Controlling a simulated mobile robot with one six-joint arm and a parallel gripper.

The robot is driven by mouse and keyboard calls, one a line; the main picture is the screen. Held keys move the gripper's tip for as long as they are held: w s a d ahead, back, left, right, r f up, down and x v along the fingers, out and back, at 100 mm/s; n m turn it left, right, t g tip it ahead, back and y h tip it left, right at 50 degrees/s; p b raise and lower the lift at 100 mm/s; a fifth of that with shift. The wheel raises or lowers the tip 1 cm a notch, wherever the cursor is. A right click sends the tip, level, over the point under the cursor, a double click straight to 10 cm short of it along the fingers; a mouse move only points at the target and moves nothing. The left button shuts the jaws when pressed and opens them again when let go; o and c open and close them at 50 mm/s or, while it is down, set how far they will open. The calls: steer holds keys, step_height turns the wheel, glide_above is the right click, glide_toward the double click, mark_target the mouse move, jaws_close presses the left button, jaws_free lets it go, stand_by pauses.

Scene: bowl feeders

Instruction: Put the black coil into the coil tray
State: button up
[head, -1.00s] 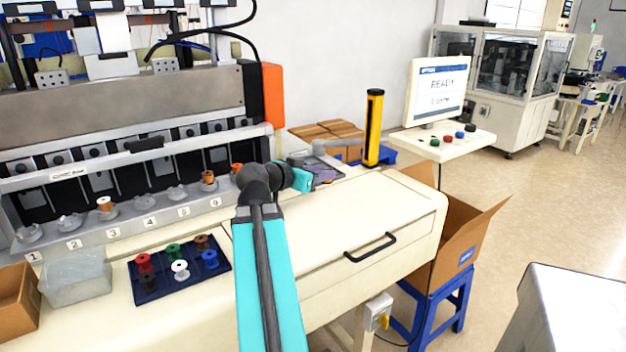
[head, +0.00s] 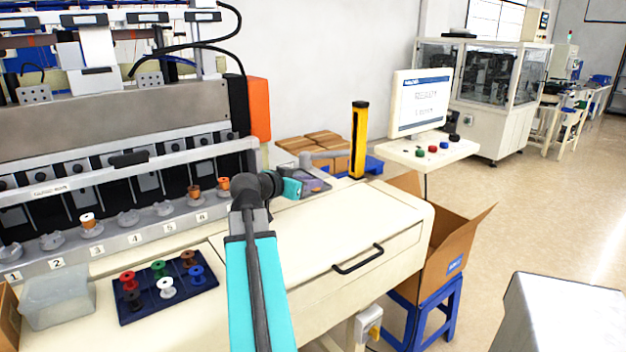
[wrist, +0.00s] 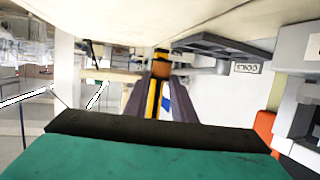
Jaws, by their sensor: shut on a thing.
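My gripper (wrist: 161,80) is shut on a small copper-coloured coil (wrist: 161,69) with a dark end, seen between the fingertips in the wrist view. It looks like the black coil, but its flange colour is hard to make out.
A yellow post (head: 359,140) stands behind the tray, near cardboard boxes (head: 322,149). A navy spool tray (head: 200,293) holds several bare spools, one of them black (head: 131,300). Copper-wound coils sit on the winding machine (head: 120,105). The cream worktop (head: 330,225) is clear.

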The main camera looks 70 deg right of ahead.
steer(key=w+d, duration=0.1)
steer(key=d, duration=0.2)
steer(key=w+d+p, duration=0.1)
steer(key=d, duration=0.3)
steer(key=w+d+f, duration=0.1)
steer(key=d, duration=0.3)
steer(key=shift+d+p, duration=0.2)
steer(key=shift+p, duration=0.15)
steer(key=shift+f, duration=0.2)
steer(key=shift+f+p, duration=0.4)
steer(key=shift+f, duration=1.2)
steer(key=shift+f, duration=0.1)
steer(key=o, duration=1)
